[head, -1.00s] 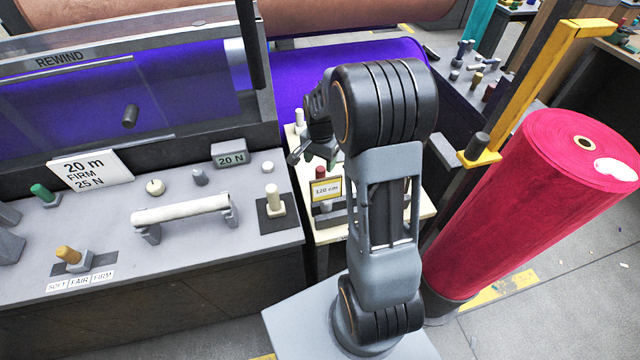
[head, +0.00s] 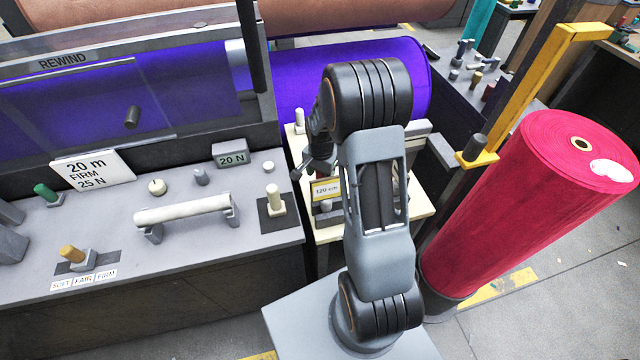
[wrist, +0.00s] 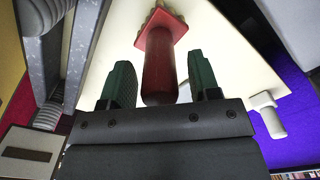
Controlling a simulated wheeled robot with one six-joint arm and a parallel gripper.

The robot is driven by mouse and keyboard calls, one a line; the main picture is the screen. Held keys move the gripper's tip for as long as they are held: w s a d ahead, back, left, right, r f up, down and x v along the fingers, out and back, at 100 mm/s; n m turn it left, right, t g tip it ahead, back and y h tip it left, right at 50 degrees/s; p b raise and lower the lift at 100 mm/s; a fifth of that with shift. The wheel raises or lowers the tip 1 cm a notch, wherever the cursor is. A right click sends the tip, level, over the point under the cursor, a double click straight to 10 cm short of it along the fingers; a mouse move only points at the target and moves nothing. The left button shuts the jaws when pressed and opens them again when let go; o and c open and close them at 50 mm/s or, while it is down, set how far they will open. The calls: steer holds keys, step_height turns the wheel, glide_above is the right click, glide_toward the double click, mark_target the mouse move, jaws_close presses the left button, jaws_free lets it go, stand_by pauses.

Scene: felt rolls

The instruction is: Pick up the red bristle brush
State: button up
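The red bristle brush (wrist: 160,65) shows in the wrist view at the top middle. It has a dark red handle pointing toward my gripper, a red square block and tan bristles at the far end. My gripper (wrist: 159,62) is open, with one green-padded finger on each side of the handle. A gap shows between the handle and each finger. In the head view my gripper (head: 318,160) is partly hidden behind my arm, over the cream stand (head: 400,222).
A white peg (wrist: 268,115) stands at the right in the wrist view. Grey ribbed parts (wrist: 48,115) lie at the left. A purple roll (head: 290,75) lies behind the stand, a grey control bench (head: 110,240) is at left, and a crimson roll (head: 520,210) is at right.

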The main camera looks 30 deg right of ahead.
steer(key=c, duration=0.9)
steer(key=shift+o, duration=0.2)
steer(key=shift+r+b, duration=0.5)
steer(key=shift+r, duration=4.55)
